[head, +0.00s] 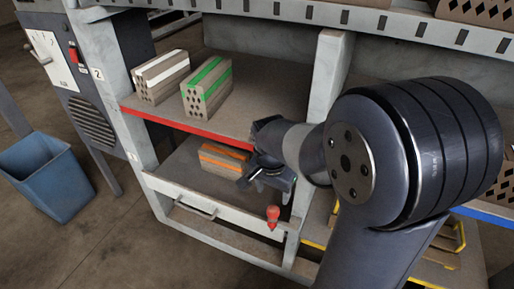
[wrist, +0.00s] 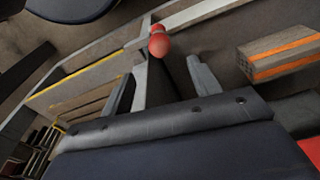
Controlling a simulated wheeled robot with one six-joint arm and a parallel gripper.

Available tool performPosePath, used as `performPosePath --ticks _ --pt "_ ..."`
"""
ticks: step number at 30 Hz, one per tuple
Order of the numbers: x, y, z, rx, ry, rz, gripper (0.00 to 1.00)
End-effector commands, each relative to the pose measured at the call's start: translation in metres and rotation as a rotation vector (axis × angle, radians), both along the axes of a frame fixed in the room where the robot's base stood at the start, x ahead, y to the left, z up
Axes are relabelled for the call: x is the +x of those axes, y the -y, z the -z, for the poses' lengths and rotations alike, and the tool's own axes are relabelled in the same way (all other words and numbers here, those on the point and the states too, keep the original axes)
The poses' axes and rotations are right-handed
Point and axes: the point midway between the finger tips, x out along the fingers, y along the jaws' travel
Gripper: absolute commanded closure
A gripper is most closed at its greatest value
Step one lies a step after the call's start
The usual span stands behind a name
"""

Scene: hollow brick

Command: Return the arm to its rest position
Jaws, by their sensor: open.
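My arm reaches in from the right of the head view, and my gripper (head: 264,180) hangs in front of the lower shelf bay. Its fingers are apart and hold nothing. In the wrist view my gripper (wrist: 160,88) shows two separate fingers with a gap between them. A hollow brick with an orange stripe (head: 222,160) lies on the lower shelf, just behind and left of my gripper, partly hidden by it. The orange-striped brick (wrist: 285,54) is at the right in the wrist view, apart from the fingers.
A white-striped brick (head: 161,76) and a green-striped brick (head: 207,88) stand on the red-edged upper shelf (head: 185,126). A blue bin (head: 45,175) stands on the floor at left.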

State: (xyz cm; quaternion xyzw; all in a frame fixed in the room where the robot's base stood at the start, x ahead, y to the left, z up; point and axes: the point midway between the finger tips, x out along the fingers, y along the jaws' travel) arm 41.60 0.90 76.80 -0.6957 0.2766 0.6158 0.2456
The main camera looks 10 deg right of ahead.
Motion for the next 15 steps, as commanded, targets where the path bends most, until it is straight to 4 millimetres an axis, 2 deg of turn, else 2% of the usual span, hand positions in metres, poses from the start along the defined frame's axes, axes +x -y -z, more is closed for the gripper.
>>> performPosePath --ticks 15 --pt "0.007 0.008 0.088 -0.001 -0.005 0.0 0.41"
